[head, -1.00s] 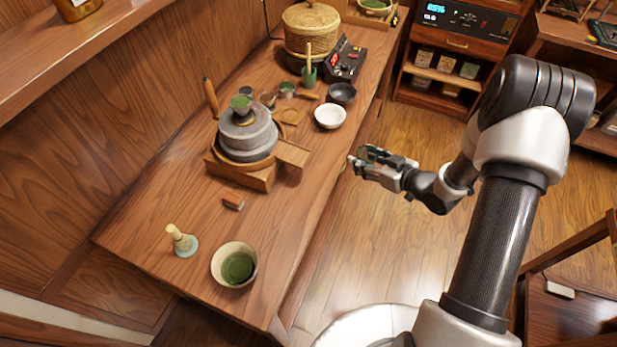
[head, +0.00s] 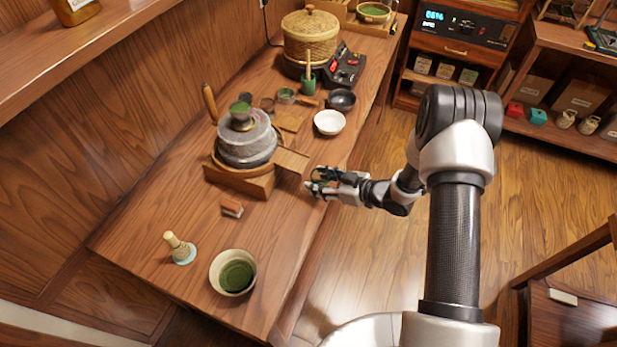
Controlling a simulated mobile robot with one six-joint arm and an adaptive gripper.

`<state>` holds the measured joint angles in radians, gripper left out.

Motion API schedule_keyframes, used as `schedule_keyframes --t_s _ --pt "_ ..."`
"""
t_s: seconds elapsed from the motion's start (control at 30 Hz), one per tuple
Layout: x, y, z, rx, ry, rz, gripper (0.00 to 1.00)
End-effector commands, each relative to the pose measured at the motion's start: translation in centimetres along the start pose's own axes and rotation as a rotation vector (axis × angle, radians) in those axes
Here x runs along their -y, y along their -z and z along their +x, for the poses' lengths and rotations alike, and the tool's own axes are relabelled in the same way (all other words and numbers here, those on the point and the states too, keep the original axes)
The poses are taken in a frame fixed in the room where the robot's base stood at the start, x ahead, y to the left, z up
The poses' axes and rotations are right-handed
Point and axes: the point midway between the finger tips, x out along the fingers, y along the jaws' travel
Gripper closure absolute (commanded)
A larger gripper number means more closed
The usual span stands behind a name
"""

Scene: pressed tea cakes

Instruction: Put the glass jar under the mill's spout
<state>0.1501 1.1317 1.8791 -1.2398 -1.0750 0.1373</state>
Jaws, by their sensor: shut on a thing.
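The stone mill (head: 247,147) stands on a wooden base on the counter, with a green-filled cup on top and a wooden handle at its left. A flat wooden spout (head: 290,161) juts from the base's right side. My gripper (head: 318,182) is just right of the spout, at the counter's front edge. It is shut on a small, glassy, greenish thing, which looks like the glass jar (head: 321,174); the fingers hide most of it. The jar is apart from the spout in the picture; its height above the counter is hard to tell.
A white bowl (head: 329,122) and a black bowl (head: 341,100) stand behind the spout. A small wooden brush or block (head: 232,208), a whisk on its stand (head: 180,248) and a bowl of green tea (head: 233,272) stand in front. The counter (head: 290,215) right of the block is clear.

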Motion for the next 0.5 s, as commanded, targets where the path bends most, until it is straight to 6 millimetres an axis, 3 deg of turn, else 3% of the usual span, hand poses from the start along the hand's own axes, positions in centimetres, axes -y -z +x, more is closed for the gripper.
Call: schedule_keyframes --t_s 0.17,0.4,0.5 --pt "0.0 0.5 1.1 0.0 0.001 -0.002 0.82" --pt "0.0 2.1 4.3 -0.002 0.001 -0.003 0.82" --pt "0.0 1.3 4.3 0.0 -0.001 0.001 0.82"
